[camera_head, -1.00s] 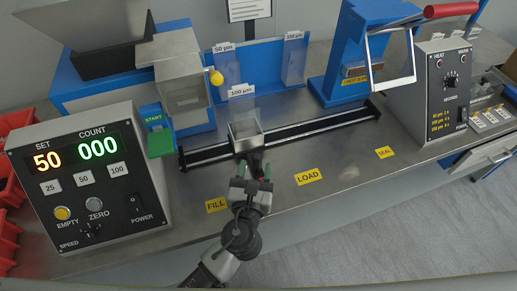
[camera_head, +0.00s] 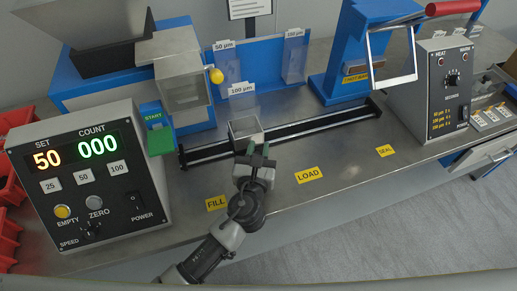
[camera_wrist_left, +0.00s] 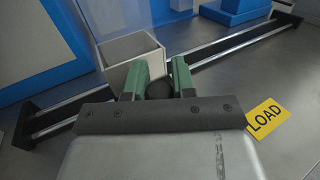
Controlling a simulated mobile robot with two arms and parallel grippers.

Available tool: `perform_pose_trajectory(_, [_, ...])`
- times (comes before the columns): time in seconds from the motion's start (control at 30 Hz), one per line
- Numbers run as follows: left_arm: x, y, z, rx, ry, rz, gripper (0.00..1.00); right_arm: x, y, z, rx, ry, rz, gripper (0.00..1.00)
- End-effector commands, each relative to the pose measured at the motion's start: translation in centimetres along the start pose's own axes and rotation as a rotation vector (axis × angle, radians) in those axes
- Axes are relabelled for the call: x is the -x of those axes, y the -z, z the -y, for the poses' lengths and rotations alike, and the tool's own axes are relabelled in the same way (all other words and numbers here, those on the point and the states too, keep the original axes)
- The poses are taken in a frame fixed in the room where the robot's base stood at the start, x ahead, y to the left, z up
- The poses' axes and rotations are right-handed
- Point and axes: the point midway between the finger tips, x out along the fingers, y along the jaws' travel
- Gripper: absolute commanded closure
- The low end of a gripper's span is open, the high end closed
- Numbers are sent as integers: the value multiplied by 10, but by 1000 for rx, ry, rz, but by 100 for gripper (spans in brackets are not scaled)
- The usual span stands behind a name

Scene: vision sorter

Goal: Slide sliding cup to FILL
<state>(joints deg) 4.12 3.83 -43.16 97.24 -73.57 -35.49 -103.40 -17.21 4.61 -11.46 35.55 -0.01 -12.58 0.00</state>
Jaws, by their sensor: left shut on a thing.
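The sliding cup (camera_head: 245,129), a grey open-topped square box, sits upright on the dark rail (camera_head: 310,125), left of the rail's middle. It also shows in the left wrist view (camera_wrist_left: 128,50). My left gripper (camera_head: 259,154) is at the cup's near side, its green fingers shut on the cup's dark round knob (camera_wrist_left: 159,89). The yellow FILL label (camera_head: 216,203) lies on the bench to the left of the cup, and the LOAD label (camera_head: 308,174) to its right. My right gripper is not in view.
The counter box (camera_head: 85,175) stands at the left, showing 50 and 000. A green START button (camera_head: 160,142) is near the rail's left end. A grey chute box (camera_head: 187,92) stands behind that end. The SEAL label (camera_head: 386,151) lies further right. The rail is clear on both sides of the cup.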

Motion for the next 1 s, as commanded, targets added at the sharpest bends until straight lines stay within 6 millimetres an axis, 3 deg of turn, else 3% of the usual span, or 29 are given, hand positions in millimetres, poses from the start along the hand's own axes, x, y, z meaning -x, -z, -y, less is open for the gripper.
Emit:
perform_pose_trajectory(0.33, [4, 0, -8, -3, -1, -2, 100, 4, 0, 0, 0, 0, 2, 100])
perform_pose_trajectory(0.6, [26, 1, -51, -7, -3, -4, 100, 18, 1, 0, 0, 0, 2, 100])
perform_pose_trajectory(1.0, [55, 3, -107, -5, -1, -4, 100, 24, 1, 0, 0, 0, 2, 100])
